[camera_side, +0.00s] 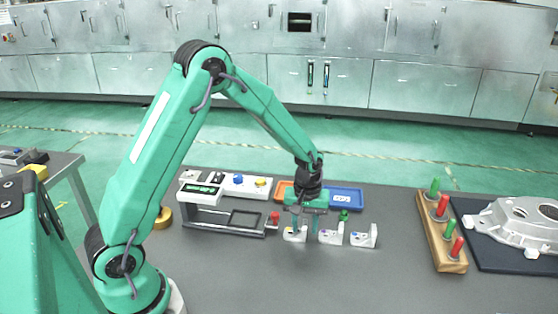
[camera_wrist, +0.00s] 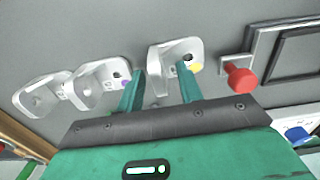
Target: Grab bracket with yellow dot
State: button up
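The bracket with the yellow dot is a small white L-shaped casting, leftmost of three in the side view (camera_side: 294,236) and rightmost in the wrist view (camera_wrist: 160,54). My gripper (camera_side: 305,229) is over the left part of this row, pointing down. Its fingers also show in the wrist view (camera_wrist: 160,67), spread apart with nothing clamped between them. One finger overlaps the yellow-dot bracket near its dot; the other is in the gap beside the purple-dot bracket (camera_wrist: 92,82). I cannot tell whether either finger touches a bracket.
A third white bracket (camera_side: 363,238) ends the row. A red knob (camera_wrist: 241,78) on a grey frame stands near the yellow-dot bracket. Orange and blue trays (camera_side: 347,207) lie behind. A wooden peg rack (camera_side: 434,232) and large casting (camera_side: 520,225) are at right. The front table is clear.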

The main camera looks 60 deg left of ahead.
aim_at(306, 222)
grip_shut()
jog(key=shift+r, duration=0.2)
dwell(0.3)
jog(key=shift+r, duration=0.55)
jog(key=r, duration=0.3)
jog(key=shift+s+d+r, duration=0.1)
jog(key=shift+s+d, duration=0.05)
jog(key=shift+d, duration=0.2)
jog(key=s+d+r, duration=0.5)
jog(key=d+r, duration=0.1)
jog(key=d, duration=0.3)
jog(key=shift+s+d+r, duration=0.2)
jog(key=shift+d, duration=0.05)
